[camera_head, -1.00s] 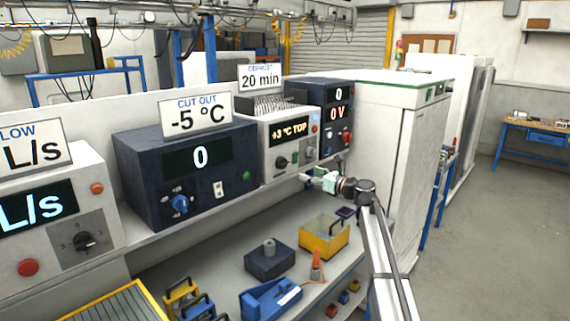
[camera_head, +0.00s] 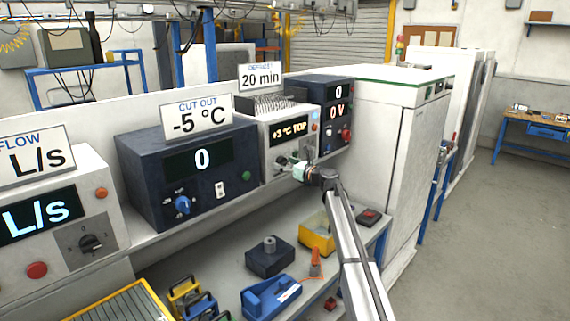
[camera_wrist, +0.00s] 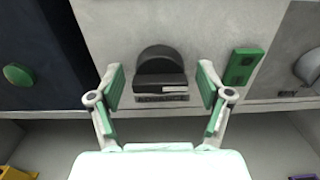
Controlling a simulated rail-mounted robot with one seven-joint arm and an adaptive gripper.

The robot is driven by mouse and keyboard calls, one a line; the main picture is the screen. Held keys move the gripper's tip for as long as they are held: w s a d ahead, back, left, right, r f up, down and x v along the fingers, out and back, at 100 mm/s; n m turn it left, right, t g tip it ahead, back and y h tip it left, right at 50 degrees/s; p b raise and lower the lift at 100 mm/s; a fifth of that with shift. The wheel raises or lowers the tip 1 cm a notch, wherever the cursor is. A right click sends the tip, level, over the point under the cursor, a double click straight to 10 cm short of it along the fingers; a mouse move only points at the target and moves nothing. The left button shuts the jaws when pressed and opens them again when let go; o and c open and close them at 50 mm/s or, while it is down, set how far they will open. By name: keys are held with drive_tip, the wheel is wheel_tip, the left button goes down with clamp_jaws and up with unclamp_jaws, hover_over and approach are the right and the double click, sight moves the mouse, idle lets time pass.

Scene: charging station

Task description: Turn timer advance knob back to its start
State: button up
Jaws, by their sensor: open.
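The timer advance knob is a dark rounded knob (camera_wrist: 159,72) with a light line across its front edge and an "ADVANCE" label below it in the wrist view. It is on the light front panel of the timer unit (camera_head: 290,135), which reads "+3 °C TOP" under a "20 min" sign. My gripper (camera_wrist: 160,88) is open, with one green-padded finger on each side of the knob. Gaps show between pads and knob, and I see no contact. In the head view my gripper (camera_head: 297,171) is at the lower part of this panel and hides part of it.
A green switch (camera_wrist: 242,66) is close to the right finger. The dark cut-out unit (camera_head: 190,170) stands left of the timer, and a dark unit with red digits (camera_head: 335,125) stands right. Below are a yellow bin (camera_head: 316,235) and a blue tool (camera_head: 268,297).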

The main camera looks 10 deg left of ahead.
drive_tip(key=shift+c, duration=0.4)
drive_tip(key=c, duration=1.1)
drive_tip(key=shift+b, duration=0.55)
drive_tip(key=n+b, duration=0.1)
drive_tip(key=b, duration=0.1)
drive_tip(key=n+b, duration=0.2)
drive_tip(key=b, duration=0.1)
drive_tip(key=shift+f+n, duration=0.3)
drive_tip(key=n+b, duration=0.3)
drive_tip(key=b, duration=0.2)
drive_tip(key=shift+n+b, duration=0.3)
drive_tip(key=shift+n, duration=0.1)
drive_tip(key=n+b, duration=0.5)
drive_tip(key=b, duration=0.2)
drive_tip(key=shift+r, duration=0.1)
drive_tip(key=n+b, duration=0.4)
drive_tip(key=shift+r, duration=0.2)
